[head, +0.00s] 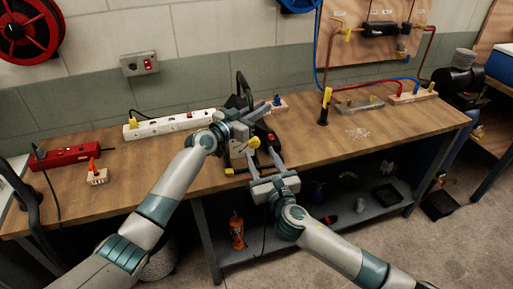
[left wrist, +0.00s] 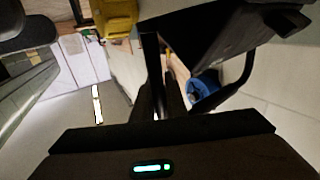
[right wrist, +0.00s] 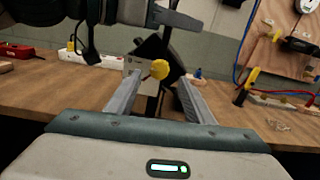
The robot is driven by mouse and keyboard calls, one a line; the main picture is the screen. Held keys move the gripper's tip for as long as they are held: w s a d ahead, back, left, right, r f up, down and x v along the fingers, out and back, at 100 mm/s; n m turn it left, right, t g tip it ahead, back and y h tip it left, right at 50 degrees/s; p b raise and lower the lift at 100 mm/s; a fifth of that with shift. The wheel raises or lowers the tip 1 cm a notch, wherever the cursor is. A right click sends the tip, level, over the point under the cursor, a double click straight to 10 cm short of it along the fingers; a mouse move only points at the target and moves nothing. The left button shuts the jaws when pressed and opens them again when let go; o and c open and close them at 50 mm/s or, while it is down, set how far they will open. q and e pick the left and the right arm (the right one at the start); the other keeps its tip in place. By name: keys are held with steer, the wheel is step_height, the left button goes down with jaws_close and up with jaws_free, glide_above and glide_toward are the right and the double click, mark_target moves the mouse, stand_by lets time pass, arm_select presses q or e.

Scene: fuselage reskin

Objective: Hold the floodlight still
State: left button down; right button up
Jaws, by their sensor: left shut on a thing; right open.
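The floodlight stands on the wooden workbench (head: 330,146), with a black handle (head: 241,84) and a yellow knob (head: 253,141). Its black body (right wrist: 150,48) and the yellow knob (right wrist: 159,69) show in the right wrist view. My left gripper (head: 262,111) is at the upper part of the floodlight, shut on it; my left arm hides much of the light. Black parts of the light (left wrist: 215,45) fill the upper left wrist view. My right gripper (head: 261,152) is open in front of the light, its fingers either side of the knob in the right wrist view; contact cannot be told.
A white power strip (head: 165,124) lies behind my left arm. A red tool (head: 68,156) and a small orange-switched block (head: 97,176) lie at left. A black-and-yellow tool (head: 325,105) stands at right, near a pipe board (head: 375,50).

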mark_target(255, 145)
steer(key=shift+x, duration=2.55)
steer(key=c, duration=1.1)
steer(key=shift+o, duration=0.2)
